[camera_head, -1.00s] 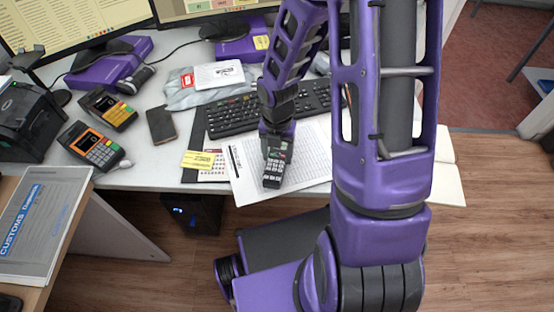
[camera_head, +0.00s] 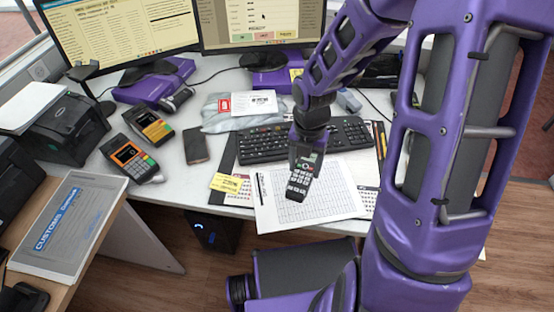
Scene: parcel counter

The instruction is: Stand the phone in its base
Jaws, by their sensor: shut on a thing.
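The phone (camera_head: 300,185) is a black cordless handset with pale keys and a small screen. It hangs at a tilt in my gripper (camera_head: 308,148), keypad toward the camera, in front of a printed sheet (camera_head: 275,208) near the desk's front edge. My gripper is shut on its upper end and partly covers it. The phone appears to be just above the sheet, but the gap is hard to judge. I cannot pick out the phone's base for certain; part of the desk's right side is hidden behind my arm.
A black keyboard (camera_head: 262,145) lies behind the phone. A dark smartphone (camera_head: 196,146), two card terminals (camera_head: 128,158) (camera_head: 149,126) and a yellow note (camera_head: 229,183) lie to the left. A grey parcel bag (camera_head: 222,112) and two monitors (camera_head: 122,30) (camera_head: 262,22) stand farther back.

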